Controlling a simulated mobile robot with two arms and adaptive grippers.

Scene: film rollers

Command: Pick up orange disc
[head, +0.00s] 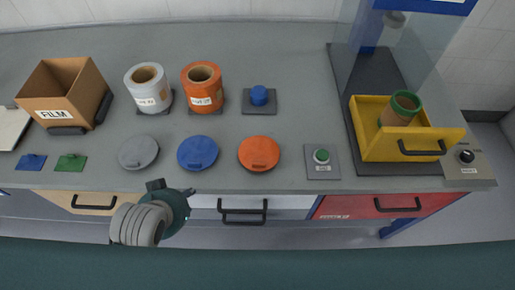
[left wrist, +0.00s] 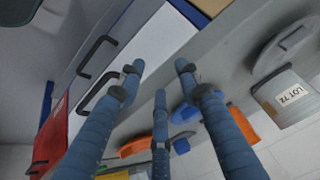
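The orange disc (head: 259,153) lies flat on the grey counter, right of the blue disc (head: 197,152) and left of the green-button box. In the left wrist view the orange disc (left wrist: 136,147) shows low, partly hidden behind a finger. My left gripper (head: 173,188) is in front of the counter's front edge, left of the orange disc and apart from it. Its three blue fingers (left wrist: 159,75) are spread with nothing between them. My right gripper is in neither view.
A grey disc (head: 138,152) lies left of the blue one. Behind stand a white roll (head: 148,92), an orange roll (head: 203,92) and a blue-knob block (head: 259,99). A yellow drawer (head: 376,150) is at right. Drawer handles (head: 242,213) jut from the counter front.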

